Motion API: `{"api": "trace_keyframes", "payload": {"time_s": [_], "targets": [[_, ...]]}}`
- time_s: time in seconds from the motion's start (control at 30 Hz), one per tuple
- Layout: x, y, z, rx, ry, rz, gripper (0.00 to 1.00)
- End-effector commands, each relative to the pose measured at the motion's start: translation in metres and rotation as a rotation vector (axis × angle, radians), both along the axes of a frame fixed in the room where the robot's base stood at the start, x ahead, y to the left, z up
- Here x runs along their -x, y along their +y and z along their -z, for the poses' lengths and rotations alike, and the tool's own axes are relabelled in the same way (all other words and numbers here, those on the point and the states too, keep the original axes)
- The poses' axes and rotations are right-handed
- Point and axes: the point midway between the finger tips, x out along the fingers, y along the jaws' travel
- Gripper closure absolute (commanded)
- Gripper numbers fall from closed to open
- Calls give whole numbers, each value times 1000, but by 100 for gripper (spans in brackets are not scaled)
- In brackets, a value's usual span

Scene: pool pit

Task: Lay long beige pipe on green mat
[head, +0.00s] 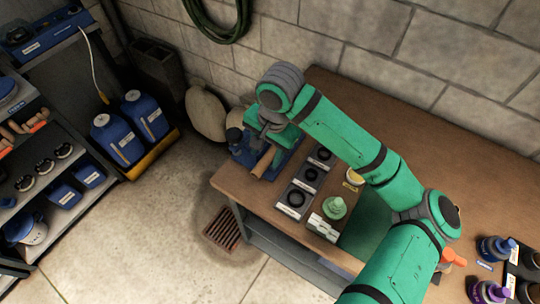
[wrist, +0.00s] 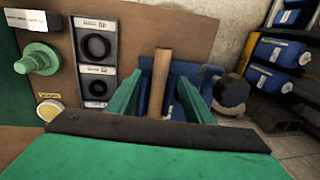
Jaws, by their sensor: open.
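The long beige pipe (head: 264,161) sits at a blue holder (head: 243,153) on the left end of the table; its lower part is hidden. In the wrist view the pipe (wrist: 159,80) rises between the two green fingers of my gripper (wrist: 158,88). The fingers are open, one on each side, with a gap visible beside the pipe. In the head view my gripper (head: 275,133) is over the holder, and it partly hides the pipe. The green mat (head: 366,228) lies on the table, partly covered by my arm.
Bottles (head: 490,291) crowd the table's right side. A block wall (head: 360,50) runs behind. A shelf (head: 60,175) is at left.

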Motion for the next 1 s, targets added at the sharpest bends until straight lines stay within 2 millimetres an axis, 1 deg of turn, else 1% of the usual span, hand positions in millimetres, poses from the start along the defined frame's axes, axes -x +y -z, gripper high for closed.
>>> {"api": "trace_keyframes", "payload": {"time_s": [0.23, 0.4, 0.5, 0.63, 0.83, 0.87, 0.9, 0.97, 1.0], "targets": [[-1, -2, 17, 0, 0, 8, 53], [-3, 1, 41, 1, 0, 10, 53], [-4, 3, 52, -1, 1, 8, 53], [-5, 4, 59, 0, -1, 7, 53], [-5, 4, 59, 0, -1, 6, 53], [-5, 4, 59, 0, -1, 6, 58], [-5, 4, 59, -1, -1, 6, 68], [-5, 4, 59, -1, -1, 6, 82], [-5, 4, 59, -1, -1, 6, 92]]}}
